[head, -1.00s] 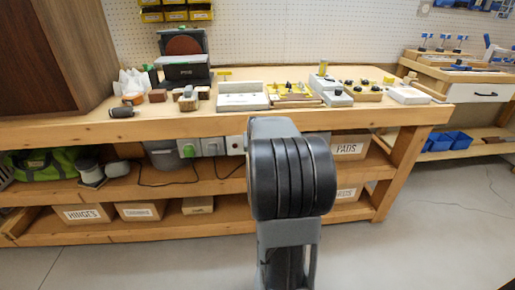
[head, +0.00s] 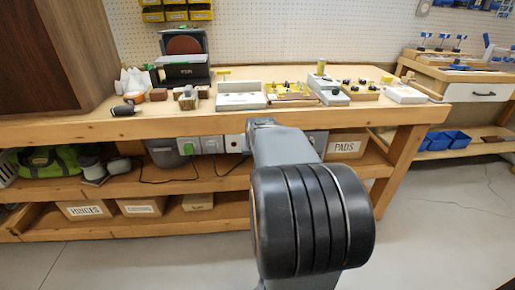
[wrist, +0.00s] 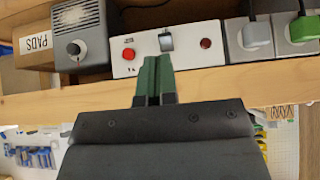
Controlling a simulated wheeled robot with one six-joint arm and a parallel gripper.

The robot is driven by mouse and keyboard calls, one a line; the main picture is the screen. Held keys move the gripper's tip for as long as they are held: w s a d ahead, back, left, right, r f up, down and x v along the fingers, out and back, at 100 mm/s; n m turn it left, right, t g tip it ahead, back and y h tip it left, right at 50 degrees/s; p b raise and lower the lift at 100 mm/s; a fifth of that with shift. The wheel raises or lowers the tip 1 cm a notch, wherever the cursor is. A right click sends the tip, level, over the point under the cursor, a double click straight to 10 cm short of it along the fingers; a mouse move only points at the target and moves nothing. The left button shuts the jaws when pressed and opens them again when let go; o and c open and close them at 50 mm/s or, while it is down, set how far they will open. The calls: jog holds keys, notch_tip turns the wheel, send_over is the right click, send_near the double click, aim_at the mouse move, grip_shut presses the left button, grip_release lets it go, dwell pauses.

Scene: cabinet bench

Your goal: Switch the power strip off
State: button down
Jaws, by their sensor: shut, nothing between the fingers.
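The power strip shows in the wrist view as a white panel (wrist: 190,58) set along the front of the bench shelf. It carries a red round button (wrist: 129,54), a pale rocker switch (wrist: 166,41) and a dark red round light (wrist: 206,43). Grey sockets with plugs (wrist: 257,36) adjoin it on the right. My gripper (wrist: 157,62) is shut and empty, its green fingertips in front of the panel just below the rocker in the picture. I cannot tell whether they touch. In the head view the white panel (head: 235,143) is partly visible; my arm hides the fingers.
A grey box with a knob (wrist: 80,35) and a PADS box (wrist: 35,45) stand beside the panel in the wrist view. The wooden bench top (head: 180,125) overhangs the shelf. A green bag (head: 50,160) lies at the shelf's left. The floor in front is clear.

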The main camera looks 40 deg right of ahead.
jog(key=shift+s+a+r, duration=0.25)
jog(key=shift+s+a, duration=0.05)
jog(key=shift+s, duration=0.25)
